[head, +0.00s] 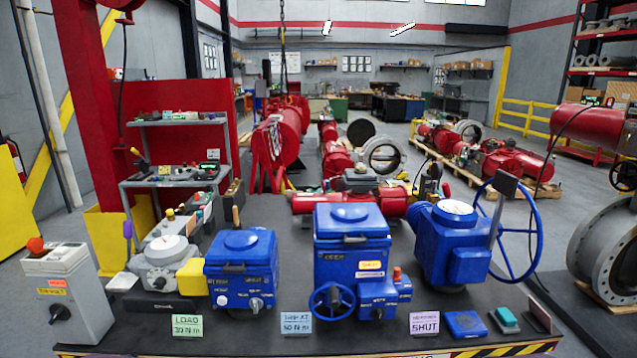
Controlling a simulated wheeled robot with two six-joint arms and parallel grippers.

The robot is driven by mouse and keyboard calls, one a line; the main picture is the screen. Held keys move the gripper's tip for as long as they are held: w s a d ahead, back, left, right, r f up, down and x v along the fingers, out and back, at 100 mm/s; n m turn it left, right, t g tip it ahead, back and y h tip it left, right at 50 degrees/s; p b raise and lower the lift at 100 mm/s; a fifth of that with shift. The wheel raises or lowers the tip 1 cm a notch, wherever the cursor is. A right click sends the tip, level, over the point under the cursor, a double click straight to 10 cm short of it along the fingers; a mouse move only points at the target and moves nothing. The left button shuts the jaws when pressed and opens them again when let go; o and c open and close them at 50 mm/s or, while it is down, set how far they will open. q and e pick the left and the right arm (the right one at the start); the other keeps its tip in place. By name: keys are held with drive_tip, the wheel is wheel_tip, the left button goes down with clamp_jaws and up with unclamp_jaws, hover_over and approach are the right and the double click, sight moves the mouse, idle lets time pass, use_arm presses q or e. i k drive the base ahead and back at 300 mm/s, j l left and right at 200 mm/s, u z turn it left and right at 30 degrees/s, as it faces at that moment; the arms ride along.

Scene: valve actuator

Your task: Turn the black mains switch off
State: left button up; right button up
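A grey control box (72,280) stands at the left front of the dark bench. A black rotary switch (60,313) sits low on its sloping front face, and I take it to be the mains switch. Its on or off marking is too small to read. An orange-red push button (36,245) is on top of the box, and an orange label (50,291) is above the switch. Neither of my grippers is in view, and nothing touches the switch.
On the bench (255,335), right of the box, are a grey actuator (165,258), a blue actuator (241,268), a larger blue actuator (352,245) and a blue unit with a handwheel (525,230). Cards and small items lie along the front edge. Space before the box looks clear.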

sight(58, 312)
drive_tip(key=u, duration=1.65)
